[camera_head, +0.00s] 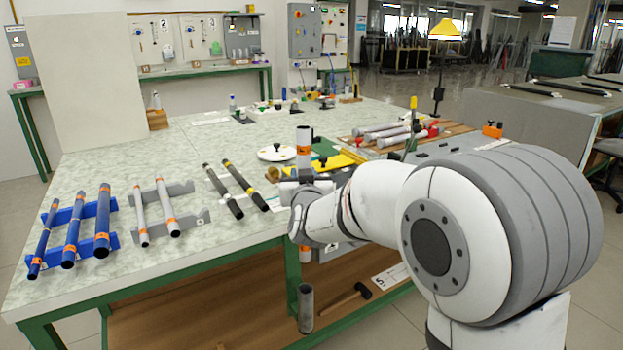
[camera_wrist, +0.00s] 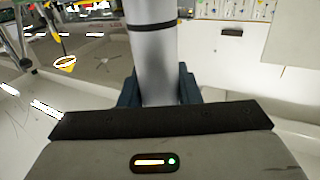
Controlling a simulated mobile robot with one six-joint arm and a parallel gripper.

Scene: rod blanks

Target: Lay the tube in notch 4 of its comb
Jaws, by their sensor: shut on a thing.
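A grey tube (camera_head: 304,137) with an orange band stands upright in my gripper (camera_head: 303,181). In the wrist view the tube (camera_wrist: 155,65) shows a black band and runs between the jaws, which are shut on it. A grey comb (camera_head: 190,220) lies on the table to the left, with two grey tubes (camera_head: 141,222) (camera_head: 167,210) in its left part. Its right part is bare. My gripper is to the right of this comb, near the table's front edge. My wrist hides the tube's middle. The notch numbers cannot be read.
A blue comb (camera_head: 114,240) with several blue tubes lies farther left. Two dark rods (camera_head: 223,191) (camera_head: 245,185) lie between the grey comb and my gripper. A white disc (camera_head: 277,153) and yellow items are behind. A dark grey cylinder (camera_head: 305,308) shows below the table top.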

